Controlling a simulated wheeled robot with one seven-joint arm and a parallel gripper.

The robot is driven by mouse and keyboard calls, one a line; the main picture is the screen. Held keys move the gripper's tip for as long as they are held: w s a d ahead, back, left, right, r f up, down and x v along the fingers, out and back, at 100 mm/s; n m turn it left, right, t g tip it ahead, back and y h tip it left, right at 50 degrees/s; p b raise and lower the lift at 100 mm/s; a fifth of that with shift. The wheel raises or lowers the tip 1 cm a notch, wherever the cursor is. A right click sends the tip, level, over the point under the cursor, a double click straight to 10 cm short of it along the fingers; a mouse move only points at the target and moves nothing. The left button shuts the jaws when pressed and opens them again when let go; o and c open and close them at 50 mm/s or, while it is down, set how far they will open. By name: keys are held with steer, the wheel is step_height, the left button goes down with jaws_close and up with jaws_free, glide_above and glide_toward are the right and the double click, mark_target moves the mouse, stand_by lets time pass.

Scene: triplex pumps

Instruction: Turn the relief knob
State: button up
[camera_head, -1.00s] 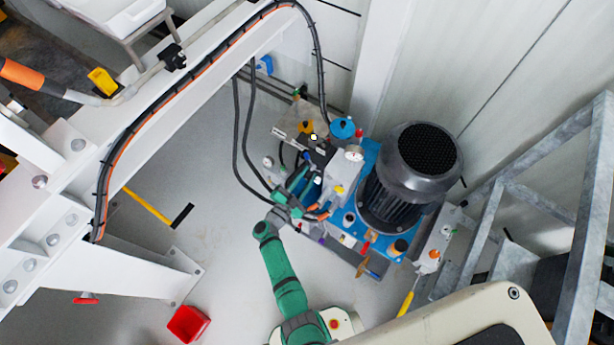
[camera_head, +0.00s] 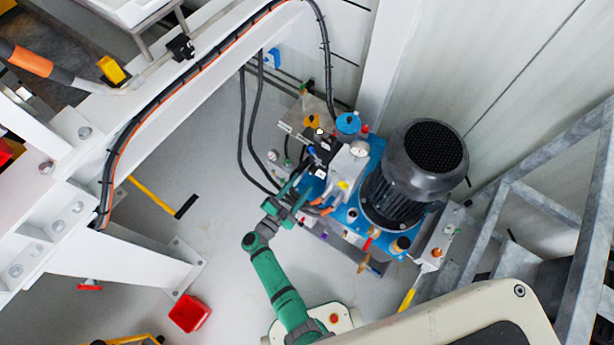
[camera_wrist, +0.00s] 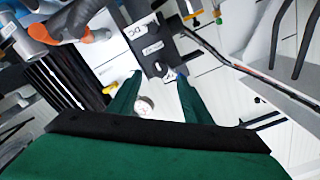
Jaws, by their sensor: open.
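In the wrist view, my gripper (camera_wrist: 158,84) is open, its two green fingers spread apart with nothing clamped. A small round silver knob-like part (camera_wrist: 145,107) shows between the fingers, nearer the left one; I cannot tell for sure whether it is the relief knob. A black block with white labels (camera_wrist: 152,45) lies beyond the fingertips. In the head view, my gripper (camera_head: 296,196) is at the left side of the blue-based pump unit (camera_head: 345,216), close to its block and hoses. The fingertips are small there, and contact cannot be told.
A large black motor (camera_head: 400,195) stands right of the pump block, with a pressure gauge (camera_head: 359,149) behind. Black hoses (camera_head: 243,130) hang at the left. Orange-tipped fittings (camera_wrist: 92,36) crowd the wrist view's upper left. A red bin (camera_head: 189,313) sits on open floor.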

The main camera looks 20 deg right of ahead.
steer(key=v, duration=0.3)
steer(key=shift+s+a, duration=0.1)
steer(key=shift+s, duration=0.05)
stand_by(0.5)
steer(key=s+a+r+n+t+y, duration=0.2)
steer(key=s+a+r+n+y, duration=0.2)
steer(key=s+r, duration=0.9)
steer(key=s+a+r+n+t+y, duration=0.2)
steer(key=s+a+r+n+y, duration=0.1)
steer(key=s+r+n+y, duration=0.7)
steer(key=s+r+n, duration=0.3)
steer(key=s+r, duration=0.1)
steer(key=s, duration=0.1)
steer(key=shift+a, duration=0.35)
